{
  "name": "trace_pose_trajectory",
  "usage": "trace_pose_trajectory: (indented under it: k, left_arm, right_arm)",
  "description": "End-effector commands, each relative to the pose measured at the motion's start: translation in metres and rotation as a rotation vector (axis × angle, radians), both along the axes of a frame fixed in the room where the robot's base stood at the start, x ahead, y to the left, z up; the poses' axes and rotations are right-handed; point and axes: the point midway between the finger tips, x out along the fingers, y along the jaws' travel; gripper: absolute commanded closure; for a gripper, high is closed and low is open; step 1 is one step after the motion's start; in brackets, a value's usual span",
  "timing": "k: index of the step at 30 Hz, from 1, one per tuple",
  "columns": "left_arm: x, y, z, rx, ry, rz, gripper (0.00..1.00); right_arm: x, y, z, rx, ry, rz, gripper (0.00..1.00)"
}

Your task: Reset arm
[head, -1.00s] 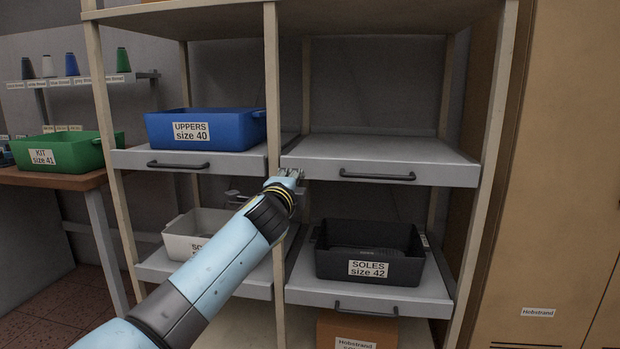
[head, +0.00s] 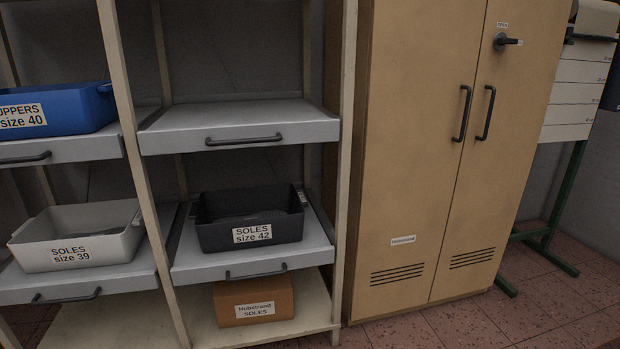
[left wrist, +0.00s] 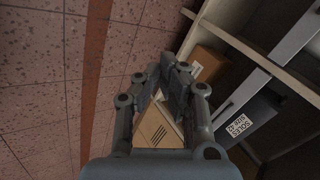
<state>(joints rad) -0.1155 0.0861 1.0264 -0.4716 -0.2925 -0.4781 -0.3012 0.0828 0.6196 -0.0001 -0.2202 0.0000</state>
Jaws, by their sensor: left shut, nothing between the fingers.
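My left gripper (left wrist: 168,75) shows in the left wrist view, its fingers together with nothing between them. Past it lie the reddish floor (left wrist: 50,70), part of the tan cabinet (left wrist: 158,135) and the shelf unit at the right. A dark bin labelled SOLES size 42 (left wrist: 245,120) is at the right of that view, apart from the fingers. In the head view neither arm nor gripper shows. My right gripper is in neither current view.
In the head view, the shelf unit holds a blue UPPERS bin (head: 60,112), a white SOLES size 39 bin (head: 80,240), a black SOLES size 42 bin (head: 215,235) and a cardboard box (head: 228,305). The upper right pull-out shelf (head: 225,122) is empty.

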Motion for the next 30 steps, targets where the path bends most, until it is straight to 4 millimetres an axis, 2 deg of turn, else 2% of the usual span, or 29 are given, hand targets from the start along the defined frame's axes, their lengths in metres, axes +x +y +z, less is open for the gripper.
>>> trace_pose_trajectory:
  k: [1, 5, 6, 9, 12, 13, 15, 17, 30]
  left_arm:
    - [-0.04, -0.002, -0.023, -0.042, 0.061, 0.047, 1.0]
    - [-0.14, -0.007, -0.068, -0.153, 0.198, 0.206, 1.0]
    - [-0.171, -0.008, -0.078, -0.184, 0.238, 0.262, 1.0]
    - [-0.241, -0.013, -0.097, -0.253, 0.325, 0.413, 1.0]
    - [-0.296, -0.016, -0.108, -0.309, 0.383, 0.564, 1.0]
    - [-0.308, -0.017, -0.11, -0.325, 0.395, 0.611, 1.0]
    - [-0.33, -0.02, -0.114, -0.366, 0.409, 0.732, 1.0]
    - [-0.34, -0.021, -0.115, -0.399, 0.406, 0.827, 1.0]
    - [-0.337, -0.022, -0.115, -0.417, 0.39, 0.865, 1.0]
  right_arm:
    - [0.0, 0.0, 0.0, 0.0, -0.001, 0.0, 0.47]
    - [0.001, 0.0, 0.0, 0.0, -0.001, 0.0, 0.47]
    - [0.001, 0.0, 0.0, 0.0, -0.001, 0.0, 0.47]
    - [0.001, 0.0, 0.0, 0.001, -0.002, 0.0, 0.47]
    - [0.001, 0.001, 0.0, 0.001, -0.002, -0.001, 0.47]
    - [0.001, 0.001, 0.0, 0.002, -0.002, -0.001, 0.47]
    - [0.001, 0.002, 0.0, 0.003, -0.002, -0.001, 0.47]
    - [0.001, 0.003, 0.0, 0.004, -0.002, -0.002, 0.47]
    - [0.001, 0.004, 0.0, 0.005, -0.002, -0.002, 0.47]
